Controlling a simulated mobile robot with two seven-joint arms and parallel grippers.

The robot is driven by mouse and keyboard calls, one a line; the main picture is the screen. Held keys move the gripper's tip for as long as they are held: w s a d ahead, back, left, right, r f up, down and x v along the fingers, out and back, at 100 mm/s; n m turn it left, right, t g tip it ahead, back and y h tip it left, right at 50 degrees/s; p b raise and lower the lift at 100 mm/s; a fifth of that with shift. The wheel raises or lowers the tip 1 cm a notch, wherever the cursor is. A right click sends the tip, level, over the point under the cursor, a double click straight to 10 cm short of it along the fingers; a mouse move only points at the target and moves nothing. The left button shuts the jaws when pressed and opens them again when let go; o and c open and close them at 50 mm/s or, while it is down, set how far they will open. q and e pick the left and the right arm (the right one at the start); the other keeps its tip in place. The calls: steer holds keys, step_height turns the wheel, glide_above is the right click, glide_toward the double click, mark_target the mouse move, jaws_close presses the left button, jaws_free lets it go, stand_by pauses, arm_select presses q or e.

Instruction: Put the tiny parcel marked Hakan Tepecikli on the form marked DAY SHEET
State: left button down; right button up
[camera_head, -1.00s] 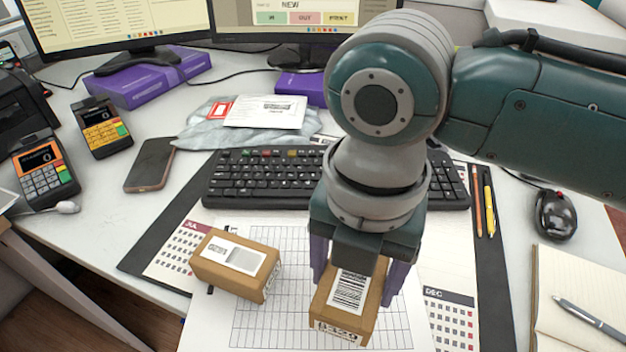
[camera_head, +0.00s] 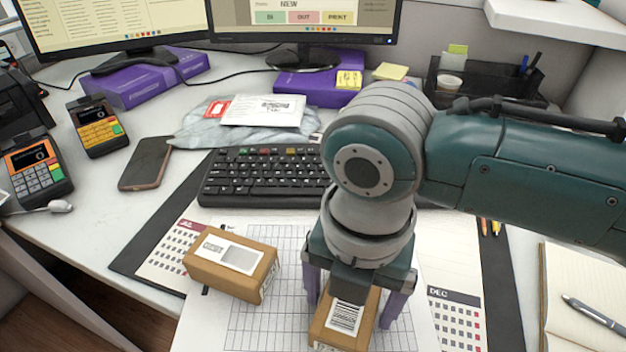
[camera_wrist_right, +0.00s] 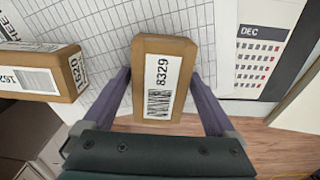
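A brown parcel (camera_head: 341,329) with a white label is between the fingers of my right gripper (camera_head: 352,288). I cannot read a name on either parcel. The sheet's heading is mostly hidden and unclear. My left gripper is not in view.
A keyboard (camera_head: 262,178) lies behind the sheet. A phone (camera_head: 147,163) and two card terminals (camera_head: 40,172) are at left. A notebook (camera_head: 570,290) with a pen lies at right.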

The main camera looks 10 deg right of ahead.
steer(key=shift+o, duration=0.4)
steer(key=shift+r, duration=0.2)
step_height(320, 180, up, 11)
steer(key=p, duration=0.4)
steer(key=s+a+m+y, duration=0.2)
steer(key=s+a+m, duration=0.1)
steer(key=m, duration=0.1)
steer(key=s+d+m+t+h, duration=0.1)
steer(key=s+d+m, duration=0.3)
steer(key=m, duration=0.7)
steer(key=s+d+m+t, duration=0.2)
steer(key=s+d+m, duration=0.3)
steer(key=d+m, duration=0.3)
steer(key=m, duration=0.4)
steer(key=shift+s+t+h, duration=0.15)
steer(key=shift+t+h, duration=0.15)
steer(key=shift+h, duration=0.1)
